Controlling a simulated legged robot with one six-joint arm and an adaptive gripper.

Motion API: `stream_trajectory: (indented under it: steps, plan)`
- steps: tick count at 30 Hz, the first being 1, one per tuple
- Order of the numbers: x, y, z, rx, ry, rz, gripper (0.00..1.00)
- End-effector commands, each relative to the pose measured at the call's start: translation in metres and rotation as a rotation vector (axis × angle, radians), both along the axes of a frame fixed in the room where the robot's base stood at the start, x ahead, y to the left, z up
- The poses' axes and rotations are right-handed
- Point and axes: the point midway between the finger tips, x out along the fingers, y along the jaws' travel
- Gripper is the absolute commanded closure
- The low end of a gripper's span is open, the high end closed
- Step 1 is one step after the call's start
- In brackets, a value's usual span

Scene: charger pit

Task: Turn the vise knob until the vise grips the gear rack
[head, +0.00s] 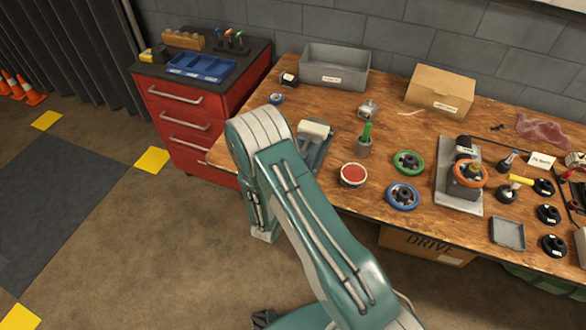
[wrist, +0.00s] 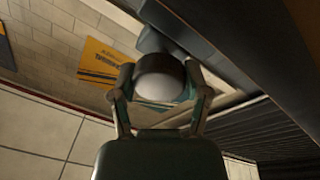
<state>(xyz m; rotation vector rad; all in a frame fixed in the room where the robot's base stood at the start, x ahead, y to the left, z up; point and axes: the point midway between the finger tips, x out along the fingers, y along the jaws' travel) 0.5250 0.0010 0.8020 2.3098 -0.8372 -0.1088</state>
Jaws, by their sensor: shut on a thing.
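In the wrist view my gripper (wrist: 158,96) has its two fingers on either side of a round, pale grey-white knob (wrist: 160,77), and is shut on it. I take this to be the vise knob. A teal part shows just below the knob, between the fingers. In the head view, a grey metal device with an off-white block on it (head: 314,130), likely the vise, stands near the table's front left, partly hidden by my arm. My gripper is hidden in the head view. I cannot make out the gear rack or how the vise jaws stand.
The wooden table (head: 300,82) also holds a grey bin (head: 334,68), a cardboard box (head: 440,92), a red-topped round tin (head: 353,175), a green handwheel (head: 408,162) and a blue handwheel (head: 403,196). A red drawer cabinet (head: 190,125) stands left of the table.

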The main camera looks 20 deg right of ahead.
Motion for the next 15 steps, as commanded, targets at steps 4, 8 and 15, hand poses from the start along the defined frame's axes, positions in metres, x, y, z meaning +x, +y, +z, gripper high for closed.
stream_trajectory:
  steps: [4, 8, 15]
  plan:
    - [-0.0020, 0.0003, -0.0050, 0.103, -0.057, 0.002, 0.86]
    - [-0.0019, 0.0004, -0.0047, 0.180, -0.114, 0.002, 0.86]
    - [-0.0016, 0.0005, -0.0044, 0.282, -0.188, 0.002, 0.87]
